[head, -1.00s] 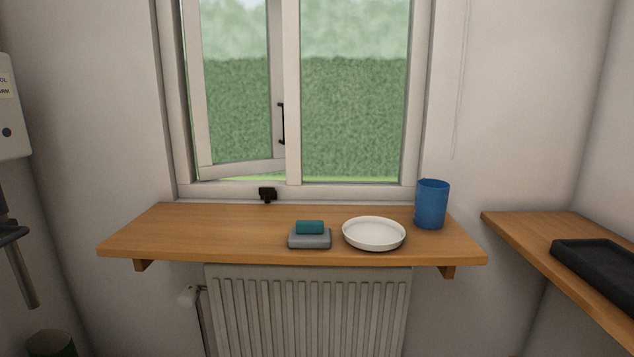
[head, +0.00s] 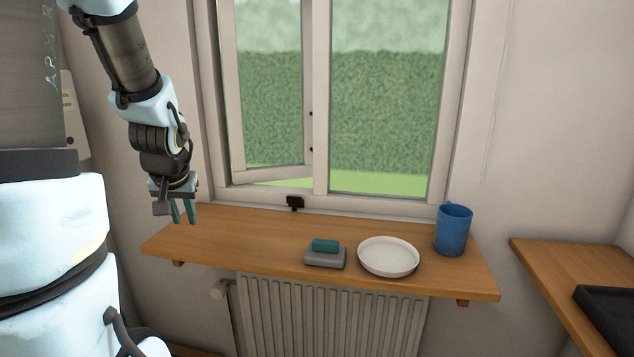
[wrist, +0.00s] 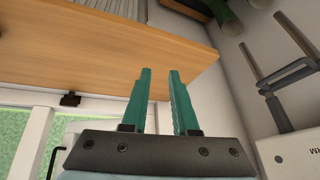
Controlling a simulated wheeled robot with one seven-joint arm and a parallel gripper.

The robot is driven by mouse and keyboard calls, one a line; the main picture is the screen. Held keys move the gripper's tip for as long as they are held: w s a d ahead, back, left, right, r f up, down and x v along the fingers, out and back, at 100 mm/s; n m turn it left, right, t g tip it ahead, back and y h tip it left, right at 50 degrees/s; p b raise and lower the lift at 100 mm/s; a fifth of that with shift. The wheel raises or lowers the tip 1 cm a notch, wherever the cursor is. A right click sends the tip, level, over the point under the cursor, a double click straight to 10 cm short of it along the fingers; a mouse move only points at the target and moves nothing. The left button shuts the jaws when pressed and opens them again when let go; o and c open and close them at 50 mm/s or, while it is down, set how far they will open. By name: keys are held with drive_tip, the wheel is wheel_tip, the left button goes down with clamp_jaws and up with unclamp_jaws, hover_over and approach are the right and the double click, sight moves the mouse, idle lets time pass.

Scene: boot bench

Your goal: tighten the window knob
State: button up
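A small black knob fitting (head: 294,203) sits at the bottom of the window frame, above the back edge of the wooden shelf. It also shows in the wrist view (wrist: 70,99), upside down at the left. The left window sash (head: 270,174) stands ajar. My gripper (head: 183,222) hangs over the left end of the shelf, to the left of the knob and apart from it. In the wrist view its two teal fingers (wrist: 160,72) are spread with an empty gap between them.
The wooden shelf (head: 225,232) holds a grey dish with a teal block (head: 325,246), a white plate (head: 388,257) and a blue cup (head: 453,230). Its left part is clear. A radiator (head: 330,310) is below. A second shelf (head: 560,262) with a black tray is at right.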

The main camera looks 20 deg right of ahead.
drive_tip(key=w+d+r+m+t+h+p, duration=0.1)
drive_tip(key=w+d+r+m+t+h, duration=0.15)
drive_tip(key=w+d+r, duration=0.4)
drive_tip(key=w+d+r+m+t+h+p, duration=0.1)
drive_tip(key=w+d+r+m, duration=0.15)
drive_tip(key=w, duration=0.75)
drive_tip(key=w+d+r+m+t+h+p, duration=0.1)
drive_tip(key=w+d+r+m+t+h, duration=0.15)
drive_tip(key=w+r, duration=0.4)
drive_tip(key=m+g+y, duration=0.6)
drive_tip(key=m+g, duration=0.6)
drive_tip(key=m, duration=0.2)
hover_over(294, 196)
wheel_tip(294, 196, down, 12)
wheel_tip(294, 196, down, 10)
drive_tip(key=p, duration=0.3)
clamp_jaws()
